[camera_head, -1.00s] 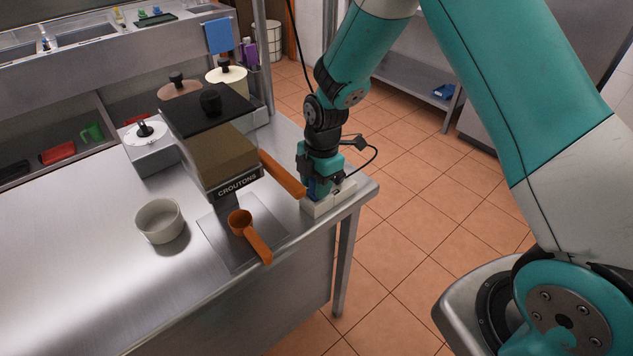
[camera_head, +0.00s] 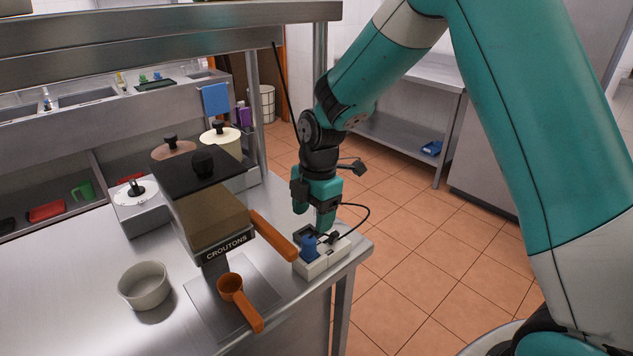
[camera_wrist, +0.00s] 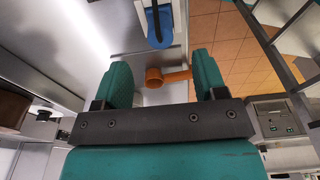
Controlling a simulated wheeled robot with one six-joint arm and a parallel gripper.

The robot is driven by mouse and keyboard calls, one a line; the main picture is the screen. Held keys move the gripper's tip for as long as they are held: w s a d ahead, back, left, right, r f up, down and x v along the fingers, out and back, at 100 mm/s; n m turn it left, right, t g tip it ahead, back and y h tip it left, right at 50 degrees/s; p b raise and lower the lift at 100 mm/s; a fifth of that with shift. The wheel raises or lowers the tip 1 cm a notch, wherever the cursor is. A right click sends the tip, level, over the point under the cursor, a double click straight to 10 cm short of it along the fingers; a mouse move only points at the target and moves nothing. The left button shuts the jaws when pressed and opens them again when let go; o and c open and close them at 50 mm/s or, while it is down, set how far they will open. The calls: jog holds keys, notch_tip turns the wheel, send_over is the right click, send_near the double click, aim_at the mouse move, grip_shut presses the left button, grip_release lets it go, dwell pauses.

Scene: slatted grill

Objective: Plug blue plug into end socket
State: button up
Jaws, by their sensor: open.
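The white socket strip (camera_head: 322,264) lies near the right corner of the steel counter. The blue plug (camera_head: 309,247) stands in the strip at its near left end; how deep it sits is hidden. A dark plug with a black cable (camera_head: 334,237) is at the strip farther right. My gripper (camera_head: 316,222) is open and empty, above and behind the blue plug, apart from it. In the wrist view my gripper (camera_wrist: 163,75) shows both teal fingers spread with nothing between them. The blue plug (camera_wrist: 158,25) shows beyond them at the top, on the strip.
The croutons dispenser (camera_head: 212,215) with its orange handle (camera_head: 273,236) stands just left of the strip. An orange scoop (camera_head: 240,300) lies in front, and a white bowl (camera_head: 144,286) is farther left. An upper steel shelf (camera_head: 160,40) crosses the back. Open floor lies to the right.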

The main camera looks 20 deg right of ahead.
notch_tip(320, 180, up, 9)
jog(key=d+b, duration=0.1)
dwell(0.6)
